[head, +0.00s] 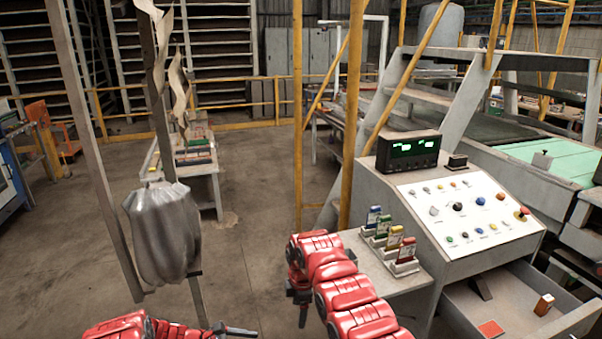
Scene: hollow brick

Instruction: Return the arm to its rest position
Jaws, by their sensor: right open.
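My right arm, red and segmented, reaches up from the bottom edge in the head view and bends over at its top. My right gripper (301,308), dark and small, hangs down at the arm's far end, open, with nothing seen between its fingers. It is left of the small grey shelf and above the floor. My left arm shows only as red links at the bottom left. Its dark gripper (238,331) points right, low in the picture; its fingers are too small to tell open from shut.
A grey control console (470,220) with buttons and a green-lit display (408,150) stands at right. Its open drawer (520,328) holds a small orange-brown block (544,304) and a red square (491,329). Several coloured holders stand on the shelf (408,284). A yellow post (350,120) rises behind my right arm.

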